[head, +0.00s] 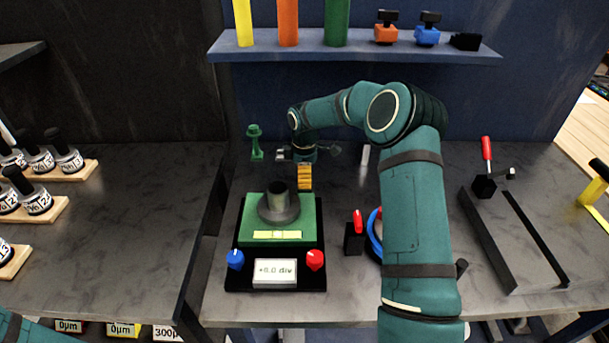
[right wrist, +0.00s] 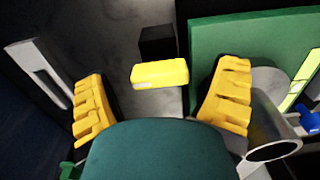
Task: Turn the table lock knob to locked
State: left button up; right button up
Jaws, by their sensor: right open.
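The positioner has a green tilting table (head: 250,222) on a black base, with a grey hollow cylinder (head: 278,207) on top. A blue knob (head: 235,259) and a red knob (head: 314,260) flank its front display (head: 275,273), which reads about +6.0 div. My right gripper (head: 304,176) is behind the table in the head view. In the right wrist view it is open and empty, its yellow fingers spread around a yellow bar-shaped knob (right wrist: 160,73) beside a black block, apart from it. No lock label is readable. My left gripper is out of view.
A green stand (head: 255,142) is close left of my right gripper. A red-handled black block (head: 355,234) and a blue ring (head: 374,236) lie right of the positioner. A shelf (head: 350,54) hangs behind. The left bench has free room.

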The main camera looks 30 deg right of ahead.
jog(key=shift+c, duration=0.4)
jog(key=c, duration=1.1)
jog(key=m, duration=0.8)
jog(key=shift+r+m, duration=0.1)
jog(key=shift+m, duration=0.2)
jog(key=m, duration=0.4)
jog(key=shift+w+m, duration=0.1)
jog(key=shift+m, duration=0.2)
jog(key=m, duration=0.4)
jog(key=shift+m+p, duration=0.3)
jog(key=shift+p, duration=0.1)
